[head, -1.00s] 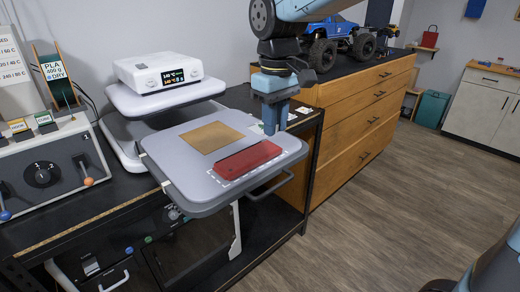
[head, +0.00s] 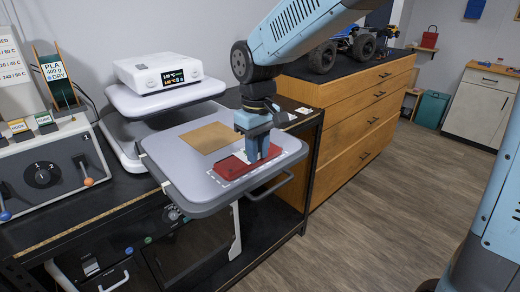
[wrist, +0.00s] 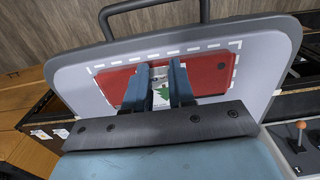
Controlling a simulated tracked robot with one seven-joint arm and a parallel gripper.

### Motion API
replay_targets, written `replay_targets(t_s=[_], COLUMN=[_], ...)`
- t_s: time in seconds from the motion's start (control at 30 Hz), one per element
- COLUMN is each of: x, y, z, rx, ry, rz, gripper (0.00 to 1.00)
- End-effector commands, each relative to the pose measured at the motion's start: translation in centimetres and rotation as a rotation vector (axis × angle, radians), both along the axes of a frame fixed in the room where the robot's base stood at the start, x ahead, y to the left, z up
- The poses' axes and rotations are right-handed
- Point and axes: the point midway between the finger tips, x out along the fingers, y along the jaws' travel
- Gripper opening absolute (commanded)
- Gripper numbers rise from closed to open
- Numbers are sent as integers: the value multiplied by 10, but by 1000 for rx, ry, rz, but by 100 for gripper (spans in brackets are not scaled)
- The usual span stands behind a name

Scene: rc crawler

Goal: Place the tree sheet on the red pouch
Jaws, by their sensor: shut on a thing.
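The red pouch (head: 232,167) lies flat on the grey press platen (head: 196,186), inside a white dashed outline. It also shows in the wrist view (wrist: 208,74). My gripper (head: 254,158) points down over the pouch's middle. In the wrist view my gripper (wrist: 161,84) is shut on the tree sheet (wrist: 161,97), a small white sheet with a green tree print, seen between the fingers. The sheet is over the pouch; whether it touches the pouch is unclear. In the head view the fingers hide the sheet.
A tan square sheet (head: 211,137) lies on the platen behind the pouch. The press's upper part with its display (head: 173,76) stands at the back left. A lever panel (head: 45,172) is at left, and a wooden drawer cabinet (head: 350,110) at right.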

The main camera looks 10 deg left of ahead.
Motion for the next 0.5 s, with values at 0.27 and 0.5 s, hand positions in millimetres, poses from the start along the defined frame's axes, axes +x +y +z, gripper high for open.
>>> replay_targets(t_s=[0.27,0.5], x=[0,0], y=[0,0], z=[-2,-2], rx=[-1,-1], ry=[1,1], rz=[0,0], gripper=[34,49])
